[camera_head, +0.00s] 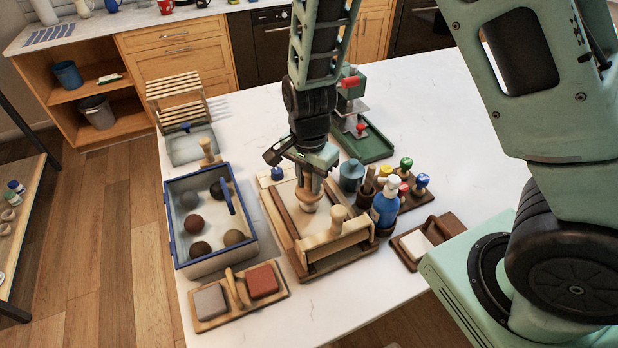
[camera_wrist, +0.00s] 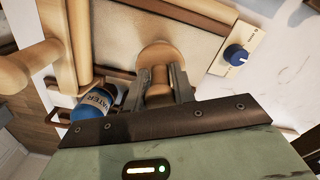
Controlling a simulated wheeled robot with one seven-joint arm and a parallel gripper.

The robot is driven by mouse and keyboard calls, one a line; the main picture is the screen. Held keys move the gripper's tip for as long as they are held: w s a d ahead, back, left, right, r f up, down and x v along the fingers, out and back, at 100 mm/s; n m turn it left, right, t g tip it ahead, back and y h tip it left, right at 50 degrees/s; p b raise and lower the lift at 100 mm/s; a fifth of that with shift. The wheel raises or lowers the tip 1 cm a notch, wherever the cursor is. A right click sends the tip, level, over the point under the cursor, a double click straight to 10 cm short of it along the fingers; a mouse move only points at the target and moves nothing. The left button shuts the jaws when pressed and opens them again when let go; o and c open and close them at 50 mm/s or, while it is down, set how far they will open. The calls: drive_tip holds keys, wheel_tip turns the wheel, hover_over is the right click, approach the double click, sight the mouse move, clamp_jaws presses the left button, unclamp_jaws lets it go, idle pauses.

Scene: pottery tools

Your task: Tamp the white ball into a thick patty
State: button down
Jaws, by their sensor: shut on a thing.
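My gripper (camera_head: 311,188) points down over the pale work board (camera_head: 283,205) with its wooden frame. It is shut on a wooden tamper (camera_head: 308,202), gripping the handle with the round foot downward. The wrist view shows the tamper (camera_wrist: 159,54) between both fingers, over the board's pale surface (camera_wrist: 200,42). I cannot tell whether the foot touches anything. No white ball shows on the board; the area under the tamper is hidden.
A wooden bar with a knob (camera_head: 337,240) spans the board's near end. Right of the board stand a blue water bottle (camera_head: 385,206) and several coloured-knob stamps (camera_head: 421,182). A caddy (camera_head: 237,290) with two blocks lies in front. Bare white tabletop lies back right.

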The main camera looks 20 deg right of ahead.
drive_tip(key=shift+f+b, duration=0.7)
drive_tip(key=shift+f, duration=0.35)
drive_tip(key=shift+r, duration=0.1)
idle(0.5)
drive_tip(key=shift+r+p, duration=0.9)
drive_tip(key=shift+p, duration=0.15)
drive_tip(key=shift+f+b, duration=0.7)
drive_tip(key=shift+f, duration=0.4)
drive_tip(key=shift+r, duration=0.1)
drive_tip(key=shift+r+p, duration=0.85)
drive_tip(key=shift+p, duration=0.1)
